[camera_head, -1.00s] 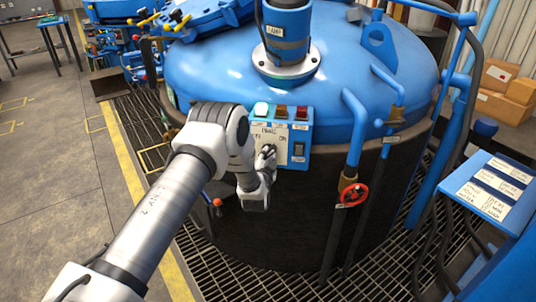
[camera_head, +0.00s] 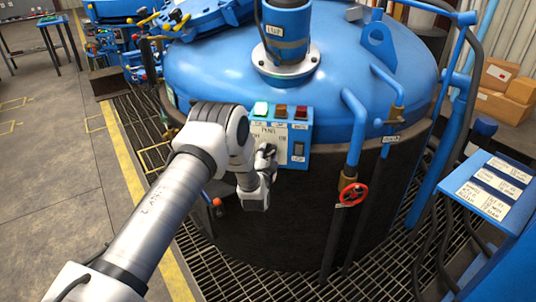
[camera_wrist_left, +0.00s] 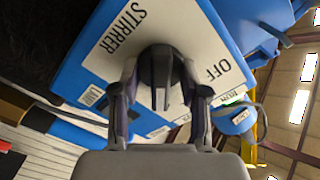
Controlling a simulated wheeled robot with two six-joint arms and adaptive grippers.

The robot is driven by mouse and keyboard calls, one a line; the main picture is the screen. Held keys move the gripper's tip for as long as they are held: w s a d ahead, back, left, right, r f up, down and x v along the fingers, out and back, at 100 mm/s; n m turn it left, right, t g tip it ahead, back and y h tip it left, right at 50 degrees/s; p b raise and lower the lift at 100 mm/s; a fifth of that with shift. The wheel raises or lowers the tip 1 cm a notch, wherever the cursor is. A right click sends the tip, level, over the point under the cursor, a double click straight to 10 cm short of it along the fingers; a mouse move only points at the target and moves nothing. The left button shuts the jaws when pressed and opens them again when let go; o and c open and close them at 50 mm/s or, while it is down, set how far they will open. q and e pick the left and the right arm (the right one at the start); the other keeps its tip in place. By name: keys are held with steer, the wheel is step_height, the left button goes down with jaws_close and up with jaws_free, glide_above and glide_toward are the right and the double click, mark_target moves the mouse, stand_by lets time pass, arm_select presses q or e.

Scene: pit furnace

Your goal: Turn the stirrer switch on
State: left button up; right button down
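The stirrer switch is a black knob (camera_wrist_left: 160,72) on a white panel plate lettered STIRRER and OFF in the left wrist view. The plate belongs to the blue control box (camera_head: 306,133) on the furnace's side. My left gripper (camera_head: 265,158) is at the front of this box and hides the knob in the head view. In the left wrist view its two fingers (camera_wrist_left: 158,85) stand on either side of the knob, spread apart. Contact with the knob is unclear. The knob's exact pointing is hard to read. My right gripper is out of view.
A green lamp (camera_head: 261,109) and two darker red-brown lamps top the box, with a black rocker (camera_head: 299,150) at its right. Blue pipes and a red valve wheel (camera_head: 353,194) stand to the right. The blue furnace lid (camera_head: 210,65) is above.

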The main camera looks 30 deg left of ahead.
arm_select(q)
steer(key=v, duration=1.2)
steer(key=s+d+f+g+h, duration=0.5)
steer(key=s+d+f+g, duration=0.45)
steer(key=s+f, duration=0.65)
steer(key=s+d+f+n+g, duration=0.1)
steer(key=s+g, duration=0.1)
steer(key=s, duration=0.4)
steer(key=s+d+f+n+g+h, duration=0.1)
steer(key=s+d+n+g, duration=0.1)
steer(key=s, duration=0.5)
steer(key=s+d+f+n+g+h, duration=0.1)
steer(key=s+d+g, duration=0.1)
steer(key=s, duration=0.5)
steer(key=shift+f+n+g, duration=0.3)
steer(key=shift+n+g, duration=0.1)
steer(key=shift+g, duration=0.25)
